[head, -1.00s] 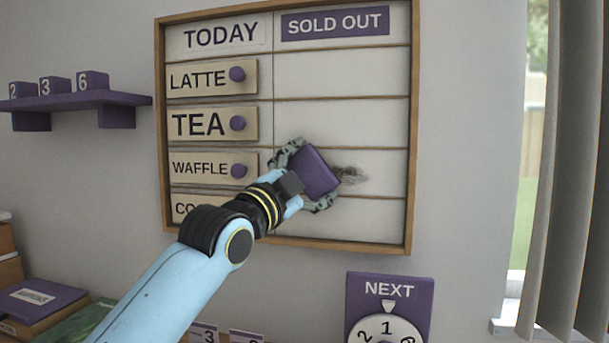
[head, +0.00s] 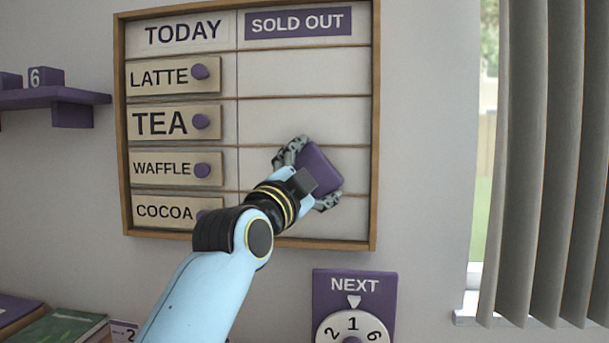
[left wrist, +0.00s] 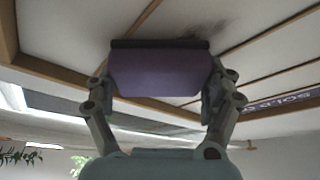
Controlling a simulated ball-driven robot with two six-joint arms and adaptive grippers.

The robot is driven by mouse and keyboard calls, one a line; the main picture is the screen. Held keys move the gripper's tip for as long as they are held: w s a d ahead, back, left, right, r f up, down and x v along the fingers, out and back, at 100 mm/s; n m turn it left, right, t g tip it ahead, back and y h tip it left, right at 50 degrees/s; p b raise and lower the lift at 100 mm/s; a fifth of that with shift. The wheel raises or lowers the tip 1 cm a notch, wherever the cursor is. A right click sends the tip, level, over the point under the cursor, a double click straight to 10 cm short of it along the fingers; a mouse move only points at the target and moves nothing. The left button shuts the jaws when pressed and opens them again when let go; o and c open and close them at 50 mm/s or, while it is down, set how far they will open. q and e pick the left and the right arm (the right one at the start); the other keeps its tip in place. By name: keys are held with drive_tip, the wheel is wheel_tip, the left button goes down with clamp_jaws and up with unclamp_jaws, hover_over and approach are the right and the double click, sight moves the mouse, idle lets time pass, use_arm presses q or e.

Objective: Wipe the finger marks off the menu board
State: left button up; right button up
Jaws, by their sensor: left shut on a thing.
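The menu board (head: 300,112) hangs on the wall in a wooden frame, with TODAY and SOLD OUT columns. My left gripper (head: 314,172) is shut on a purple block-shaped wiper (head: 323,166), over the SOLD OUT column around the waffle row. The wiper also shows between the fingers in the left wrist view (left wrist: 160,72), its dark edge at the board; firm contact cannot be told. A faint grey smudge (left wrist: 238,38) shows beside it there. In the head view no smudge shows around the wiper; the board behind it is hidden. My right gripper is not in view.
Item plates with purple knobs, such as the TEA plate (head: 172,121), line the board's left column. A purple shelf (head: 50,97) is at the left. A NEXT number dial (head: 353,300) is below the board. Window blinds (head: 540,160) hang at the right.

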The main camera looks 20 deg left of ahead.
sight(333, 173)
use_arm(q)
drive_tip(key=d, duration=0.3)
drive_tip(key=shift+w+d+b, duration=0.15)
drive_tip(key=shift+w+b, duration=0.15)
drive_tip(key=shift+b, duration=0.05)
drive_tip(key=shift+d+r, duration=0.15)
drive_tip(key=shift+d, duration=0.15)
drive_tip(key=shift+a, duration=0.1)
drive_tip(key=shift+s+a+p, duration=0.2)
drive_tip(key=shift+a+p, duration=0.2)
drive_tip(key=shift+a, duration=0.3)
drive_tip(key=shift+s+a+p, duration=0.2)
drive_tip(key=shift+a, duration=0.35)
drive_tip(key=shift+s+a+p, duration=0.15)
drive_tip(key=shift+s+a, duration=0.05)
drive_tip(key=shift+a, duration=0.35)
drive_tip(key=shift+s+a+p, duration=0.2)
drive_tip(key=shift+a+p, duration=0.35)
drive_tip(key=shift+a, duration=0.7)
drive_tip(key=shift+s+a+p, duration=0.25)
drive_tip(key=shift+a+p, duration=0.35)
drive_tip(key=shift+a, duration=0.6)
drive_tip(key=shift+s+a+p, duration=0.2)
drive_tip(key=shift+a+p, duration=0.35)
drive_tip(key=shift+a, duration=0.7)
